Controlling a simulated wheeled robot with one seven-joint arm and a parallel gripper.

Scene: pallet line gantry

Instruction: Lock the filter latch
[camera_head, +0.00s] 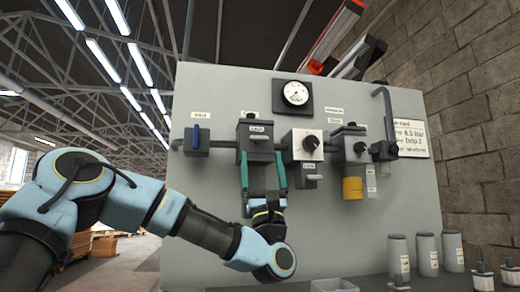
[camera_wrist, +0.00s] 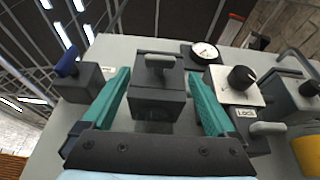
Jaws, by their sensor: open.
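The filter unit is a dark grey block (camera_head: 256,143) on the upright panel, with a small label that seems to read "Latch". In the wrist view the block (camera_wrist: 156,103) has a pale grey latch lever (camera_wrist: 159,62) on its upper part, lying roughly crosswise. Whether the latch is locked I cannot tell. My gripper (camera_head: 263,158) is open, with its teal fingers on either side of the block; it also shows in the wrist view (camera_wrist: 159,80). Nothing is held, and contact with the block is not clear. The filter's lower part is partly hidden by my gripper.
Left is a valve with a blue handle (camera_head: 196,137). Right are a regulator with a black knob (camera_head: 310,143), a pale lever (camera_head: 313,177) below it, and a yellow-bowled unit (camera_head: 352,188). A gauge (camera_head: 296,93) sits above. Grey canisters (camera_head: 427,255) stand at lower right.

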